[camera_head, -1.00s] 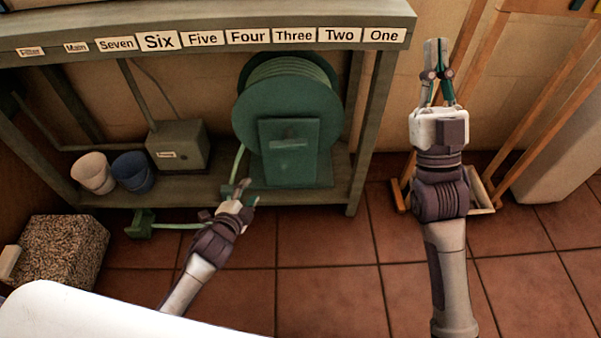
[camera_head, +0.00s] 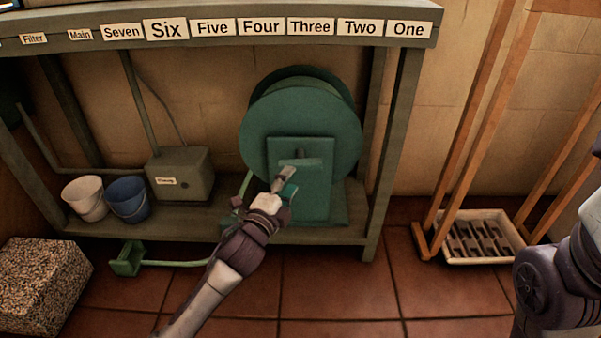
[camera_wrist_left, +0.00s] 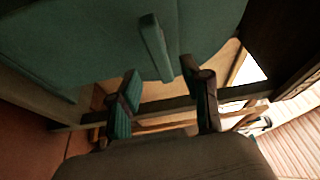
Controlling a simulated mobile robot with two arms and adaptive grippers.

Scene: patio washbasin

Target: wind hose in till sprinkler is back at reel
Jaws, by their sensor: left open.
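The green hose reel (camera_head: 262,125) stands on the lower shelf of the bench, with a crank handle (camera_head: 300,162) on its front. The green sprinkler (camera_head: 127,258) lies on the floor in front of the shelf, left of the reel. A pale green hose (camera_head: 178,263) runs right from it and passes behind my left arm. My left gripper (camera_head: 284,181) is in front of the reel, just below the crank handle. In the left wrist view the handle (camera_wrist_left: 157,48) stands ahead of my open, empty fingers (camera_wrist_left: 163,108), apart from them. My right gripper is out of view.
A pump box (camera_head: 180,172), a white bucket (camera_head: 86,197) and a blue bucket (camera_head: 129,199) stand left of the reel. A speckled block (camera_head: 40,283) is at lower left. A wooden stand with a tray (camera_head: 482,258) is at right. Floor between is clear.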

